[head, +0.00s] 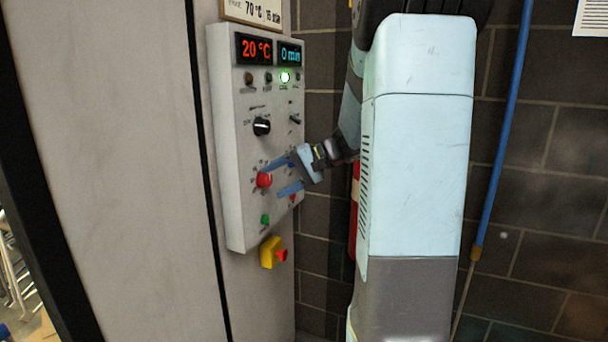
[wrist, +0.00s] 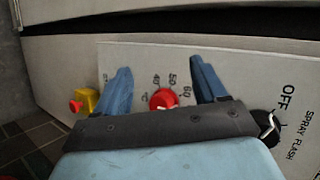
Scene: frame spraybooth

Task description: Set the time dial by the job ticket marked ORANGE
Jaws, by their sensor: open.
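A pale control panel (head: 236,215) carries a display reading 20 °C (head: 253,48) and one reading 0 min (head: 290,54). A red round dial (head: 264,180) sits low on its left side, also in the wrist view (wrist: 163,98), with 40, 50 and 60 beside it. A sign (head: 256,12) above, cut off, reads 70 °C and an unclear time; no ORANGE is legible.
A black selector (head: 262,126) marked OFF, SPRAY, FLASH is above the red dial. A green button (head: 265,219) and a yellow box with a red button (head: 271,253) are below. A blue pipe (head: 503,130) runs down the brick wall at right.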

